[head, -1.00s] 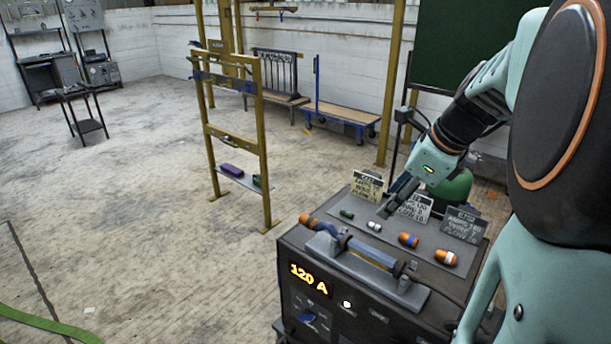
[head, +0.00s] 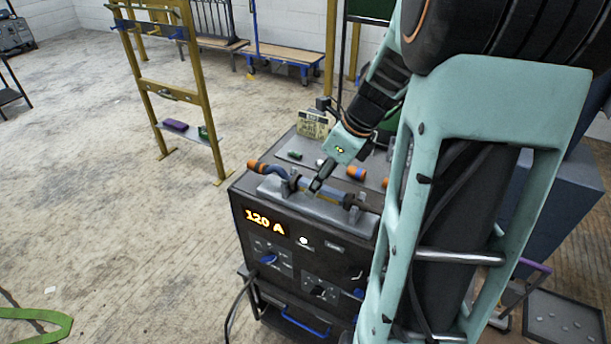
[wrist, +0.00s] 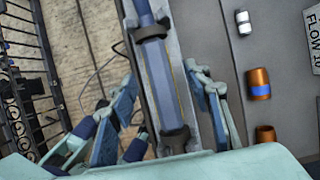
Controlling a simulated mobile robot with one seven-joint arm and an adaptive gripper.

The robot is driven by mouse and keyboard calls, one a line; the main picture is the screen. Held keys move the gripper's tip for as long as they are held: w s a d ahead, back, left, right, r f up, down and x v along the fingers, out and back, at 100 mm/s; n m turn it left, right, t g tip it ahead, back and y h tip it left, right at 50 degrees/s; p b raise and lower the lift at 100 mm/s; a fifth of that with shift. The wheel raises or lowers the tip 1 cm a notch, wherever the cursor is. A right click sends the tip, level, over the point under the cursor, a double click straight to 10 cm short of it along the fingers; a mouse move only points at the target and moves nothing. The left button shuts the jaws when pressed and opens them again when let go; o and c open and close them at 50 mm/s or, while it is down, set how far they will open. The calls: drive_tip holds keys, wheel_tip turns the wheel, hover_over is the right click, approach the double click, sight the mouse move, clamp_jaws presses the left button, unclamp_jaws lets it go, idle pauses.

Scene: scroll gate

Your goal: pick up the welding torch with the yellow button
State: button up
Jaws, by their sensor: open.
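The welding torch (head: 276,172) lies in a grey cradle on top of the welding machine, its orange tip toward the left. In the wrist view its blue handle (wrist: 157,85) runs up the middle, with dark bands around it. My gripper (head: 317,188) is over the handle, pointing down. In the wrist view the gripper (wrist: 160,82) is open, one finger on each side of the handle and cradle, with gaps showing. I cannot make out a yellow button. Part of the handle is hidden behind my gripper in the head view.
The machine (head: 300,240) shows 120 A on its front. Behind the cradle, a grey mat carries several small nozzles, including an orange one (wrist: 258,84), and a label card (head: 313,123). A yellow frame (head: 211,110) stands to the left. Floor there is mostly clear.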

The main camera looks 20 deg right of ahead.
drive_tip(key=shift+w+a+f, duration=0.15)
drive_tip(key=shift+w+f, duration=0.05)
drive_tip(key=shift+f, duration=0.5)
drive_tip(key=shift+f, duration=0.25)
clamp_jaws()
idle(0.4)
